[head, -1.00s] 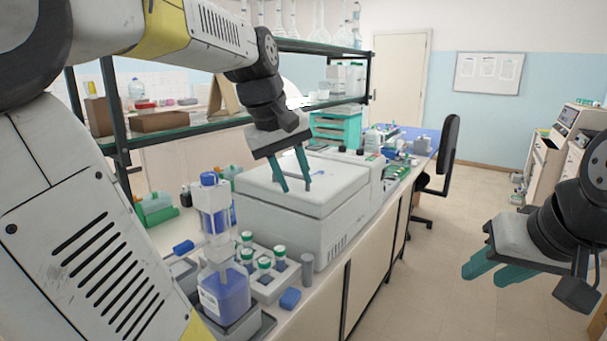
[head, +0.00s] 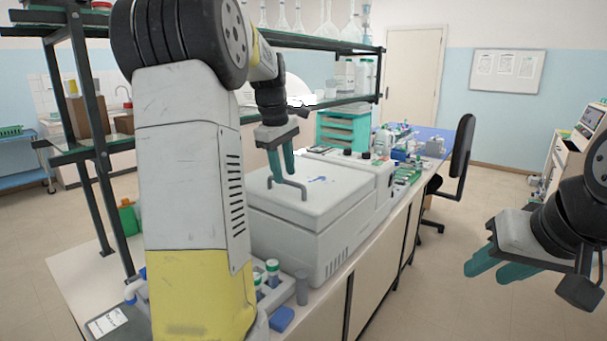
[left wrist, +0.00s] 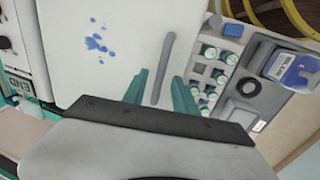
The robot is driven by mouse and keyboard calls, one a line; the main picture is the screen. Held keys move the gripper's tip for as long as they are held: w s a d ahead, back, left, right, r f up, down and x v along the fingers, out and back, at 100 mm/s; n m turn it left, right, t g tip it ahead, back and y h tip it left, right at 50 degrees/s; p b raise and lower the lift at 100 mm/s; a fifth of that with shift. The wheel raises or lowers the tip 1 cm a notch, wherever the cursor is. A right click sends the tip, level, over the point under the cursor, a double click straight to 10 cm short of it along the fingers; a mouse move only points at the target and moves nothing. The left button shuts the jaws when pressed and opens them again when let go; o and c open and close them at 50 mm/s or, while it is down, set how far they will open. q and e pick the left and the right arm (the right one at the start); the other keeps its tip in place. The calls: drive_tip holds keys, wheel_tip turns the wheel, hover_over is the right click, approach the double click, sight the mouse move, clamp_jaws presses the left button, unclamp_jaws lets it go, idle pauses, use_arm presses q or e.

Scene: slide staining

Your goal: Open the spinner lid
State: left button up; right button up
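The spinner (head: 310,220) is a white box on the bench, its flat lid (head: 335,178) shut. A grey bar handle (head: 287,185) stands on the lid near its front left corner; it also shows in the left wrist view (left wrist: 165,62). Blue stains mark the lid. My left gripper (head: 281,170) is open just above the handle, fingers pointing down. In the left wrist view, the handle lies between the two spread teal fingers, but I cannot tell whether they touch it. My right gripper (head: 489,266) is open and empty, out over the floor at the right.
A rack of green-capped tubes (left wrist: 210,72) and a blue-labelled bottle (left wrist: 293,68) stand beside the spinner, partly behind my left arm in the head view. A dark shelf frame (head: 95,150) rises behind the bench.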

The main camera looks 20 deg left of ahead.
use_arm(q)
drive_tip(key=shift+w+f, duration=0.1)
drive_tip(key=shift+f, duration=0.6)
clamp_jaws()
idle(1.0)
